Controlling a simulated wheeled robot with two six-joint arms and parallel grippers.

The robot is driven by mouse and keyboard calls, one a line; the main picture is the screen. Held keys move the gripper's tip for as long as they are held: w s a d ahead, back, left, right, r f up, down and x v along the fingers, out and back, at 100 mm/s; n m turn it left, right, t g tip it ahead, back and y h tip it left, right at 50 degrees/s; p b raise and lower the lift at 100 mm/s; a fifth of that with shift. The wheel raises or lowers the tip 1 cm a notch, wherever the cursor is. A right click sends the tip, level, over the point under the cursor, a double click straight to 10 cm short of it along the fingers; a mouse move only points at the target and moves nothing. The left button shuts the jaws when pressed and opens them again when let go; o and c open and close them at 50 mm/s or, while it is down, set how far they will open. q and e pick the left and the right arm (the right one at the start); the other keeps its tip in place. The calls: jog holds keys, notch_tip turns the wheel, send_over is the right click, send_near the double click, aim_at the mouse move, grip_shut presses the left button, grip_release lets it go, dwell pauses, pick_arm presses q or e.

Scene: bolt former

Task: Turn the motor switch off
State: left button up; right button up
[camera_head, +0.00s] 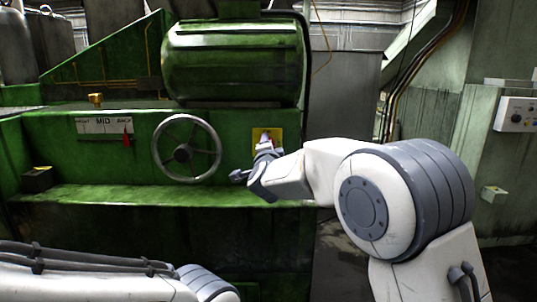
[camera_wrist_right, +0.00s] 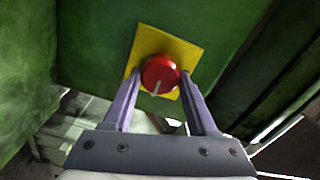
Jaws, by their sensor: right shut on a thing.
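The motor switch is a red round knob (camera_wrist_right: 160,74) with a pale pointer mark, on a yellow plate (camera_wrist_right: 184,50) fixed to the green machine. In the head view the yellow plate (camera_head: 277,136) shows right of the handwheel, and my right gripper (camera_head: 264,146) partly covers it and the knob. In the right wrist view my right gripper (camera_wrist_right: 160,86) has one finger on each side of the knob and is shut on it. My left arm (camera_head: 100,283) shows at the lower left; its gripper is out of view.
A grey handwheel (camera_head: 186,148) is left of the switch. A lever scale marked MID (camera_head: 104,125) with a red pointer is further left. A green ledge (camera_head: 150,196) runs below. A grey control box (camera_head: 516,115) hangs on the right wall.

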dwell(0.3)
jog(key=o, duration=1.4)
jog(key=shift+c, duration=0.2)
jog(key=s, duration=1)
jog(key=shift+s, duration=0.25)
